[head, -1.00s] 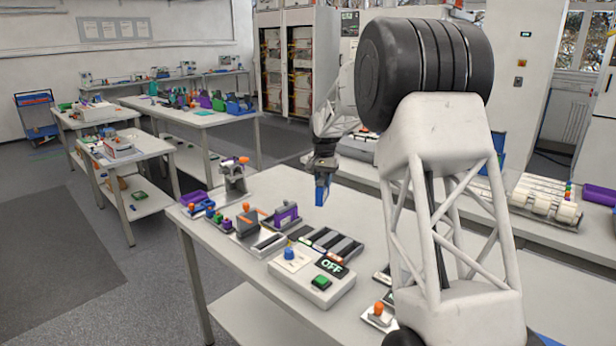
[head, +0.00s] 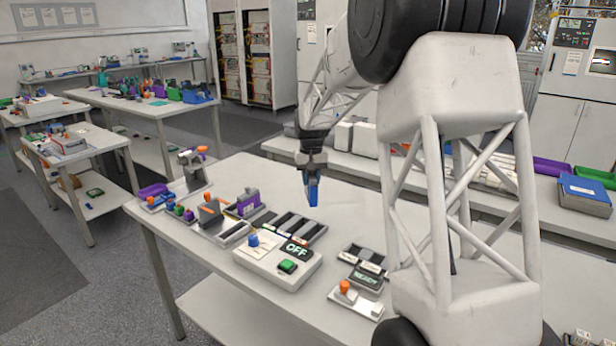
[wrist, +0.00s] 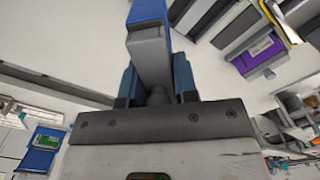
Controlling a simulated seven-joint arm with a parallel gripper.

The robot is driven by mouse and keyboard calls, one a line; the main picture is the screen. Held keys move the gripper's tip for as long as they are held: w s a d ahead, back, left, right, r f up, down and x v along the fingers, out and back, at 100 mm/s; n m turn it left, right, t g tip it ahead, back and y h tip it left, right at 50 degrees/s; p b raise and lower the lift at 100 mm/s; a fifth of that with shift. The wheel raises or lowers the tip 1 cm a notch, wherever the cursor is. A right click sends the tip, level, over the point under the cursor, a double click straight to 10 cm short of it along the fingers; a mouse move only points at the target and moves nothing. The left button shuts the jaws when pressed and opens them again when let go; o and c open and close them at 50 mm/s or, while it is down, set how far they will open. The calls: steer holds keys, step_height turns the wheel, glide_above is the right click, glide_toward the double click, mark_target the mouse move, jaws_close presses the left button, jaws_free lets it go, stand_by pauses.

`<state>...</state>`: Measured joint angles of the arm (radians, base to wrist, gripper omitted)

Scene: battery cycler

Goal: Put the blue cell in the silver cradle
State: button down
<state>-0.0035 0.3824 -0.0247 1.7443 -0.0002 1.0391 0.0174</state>
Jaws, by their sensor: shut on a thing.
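My gripper (head: 312,180) is shut on the blue cell (head: 313,195) and holds it upright above the bench, behind the row of dark slots. In the wrist view the cell (wrist: 148,12) shows a blue end and a grey body between the fingers of my gripper (wrist: 156,88). Nothing in the frames clearly marks one cradle as silver. A pale grey, low holder (head: 232,234) lies at the left of the bench, and a small grey slotted unit (head: 368,258) stands behind the "READY" display. Their insides are too small to read.
A box with a blue knob and "OFF" display (head: 278,262) stands at the front. Dark slots (head: 293,228) and a purple holder (head: 248,203) are behind it. An orange-knobbed panel (head: 355,298) is at right. The bench (head: 345,210) is bare around the cell.

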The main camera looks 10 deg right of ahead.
steer(key=a+f+m, duration=0.2)
steer(key=a+m, duration=0.2)
steer(key=a, duration=0.9)
steer(key=w+a+f+m, duration=0.1)
steer(key=a+m, duration=0.3)
steer(key=a, duration=0.9)
steer(key=shift+f+m, duration=0.35)
steer(key=shift+m, duration=0.05)
steer(key=shift+f, duration=0.15)
steer(key=shift+f, duration=3.65)
steer(key=shift+f, duration=0.25)
steer(key=c, duration=0.8)
jaws_free()
steer(key=shift+r, duration=0.1)
